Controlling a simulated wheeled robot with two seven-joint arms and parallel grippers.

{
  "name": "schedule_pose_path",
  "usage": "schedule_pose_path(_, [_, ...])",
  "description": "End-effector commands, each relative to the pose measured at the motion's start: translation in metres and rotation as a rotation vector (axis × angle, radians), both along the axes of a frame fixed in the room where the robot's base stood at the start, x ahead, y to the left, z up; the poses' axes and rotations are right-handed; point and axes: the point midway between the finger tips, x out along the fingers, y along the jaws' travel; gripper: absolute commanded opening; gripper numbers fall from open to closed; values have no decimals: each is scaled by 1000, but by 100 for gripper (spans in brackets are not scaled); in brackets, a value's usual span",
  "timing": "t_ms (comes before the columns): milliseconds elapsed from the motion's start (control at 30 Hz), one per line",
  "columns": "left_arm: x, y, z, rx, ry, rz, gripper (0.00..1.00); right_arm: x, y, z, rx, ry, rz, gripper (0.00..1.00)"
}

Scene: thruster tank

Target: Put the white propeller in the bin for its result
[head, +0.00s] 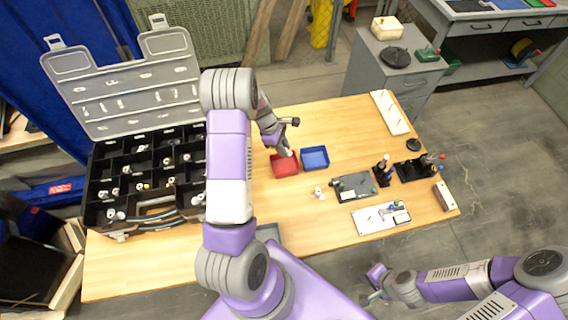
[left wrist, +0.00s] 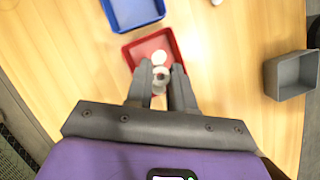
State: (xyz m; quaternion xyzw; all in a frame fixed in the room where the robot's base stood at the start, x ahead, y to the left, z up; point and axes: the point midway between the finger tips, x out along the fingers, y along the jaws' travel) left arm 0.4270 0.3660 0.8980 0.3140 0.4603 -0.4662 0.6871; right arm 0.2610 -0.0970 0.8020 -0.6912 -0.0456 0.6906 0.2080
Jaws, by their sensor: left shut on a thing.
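My left gripper (head: 287,152) is over the red bin (head: 284,168), fingers pointing down. In the left wrist view, its fingers (left wrist: 160,92) are shut on a small white part, which I take to be the white propeller (left wrist: 160,74). The red bin (left wrist: 135,50) lies just beyond the fingertips. A pale round shape shows there against its floor; I cannot tell whether it belongs to the held part. The blue bin (head: 315,158) stands to the right of the red one. My right gripper (head: 374,288) is low, off the table's front edge; its jaws are too small to read.
A black parts case (head: 145,205) with an open grey lid fills the table's left. A small white fitting (head: 318,192), a grey device (head: 354,186) and a white board (head: 380,217) lie to the right. A grey tray (left wrist: 290,76) stands near the front. Bare wood surrounds the bins.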

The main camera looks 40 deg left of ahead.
Motion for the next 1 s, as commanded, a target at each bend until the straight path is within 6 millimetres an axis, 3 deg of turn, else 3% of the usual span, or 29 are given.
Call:
schedule_pose_path(200, [-1,0,-44,-3,4,3,0,0,0,-7,0,0,0,0])
schedule_pose_path(433, [-1,-1,-62,-1,3,-1,0,0,0,-8,0,0,0,0])
schedule_pose_path(600, [-1,-1,-86,-4,4,-1,0,0,0,-11,0,0,0,0])
schedule_pose_path(1000, [0,-1,-95,-2,2,-3,0,0,0,-14,0,0,0,0])
